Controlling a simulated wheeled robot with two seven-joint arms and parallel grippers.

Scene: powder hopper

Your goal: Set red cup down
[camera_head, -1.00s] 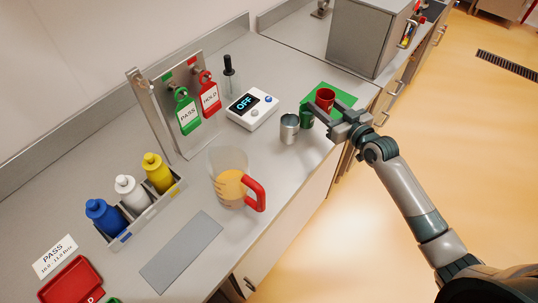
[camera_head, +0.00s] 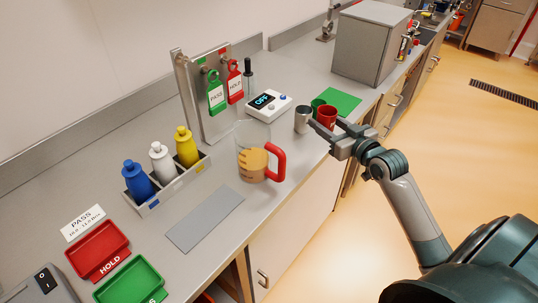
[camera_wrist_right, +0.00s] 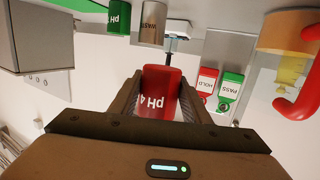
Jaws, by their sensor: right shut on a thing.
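The red cup (camera_head: 327,114) is in the jaws of my right gripper (camera_head: 334,128), close to the front edge of the counter. In the right wrist view the red cup (camera_wrist_right: 158,92) sits between both fingers, with its white "pH" lettering upside down. My right gripper is shut on it. The cup stands clear of the green mat (camera_head: 341,101), in front of the green cup (camera_head: 317,104) and right of the steel cup (camera_head: 302,119). My left gripper is out of view.
A measuring jug (camera_head: 252,160) with a red handle stands to the left. A grey plate (camera_head: 205,218) lies in front. The green mat looks bare.

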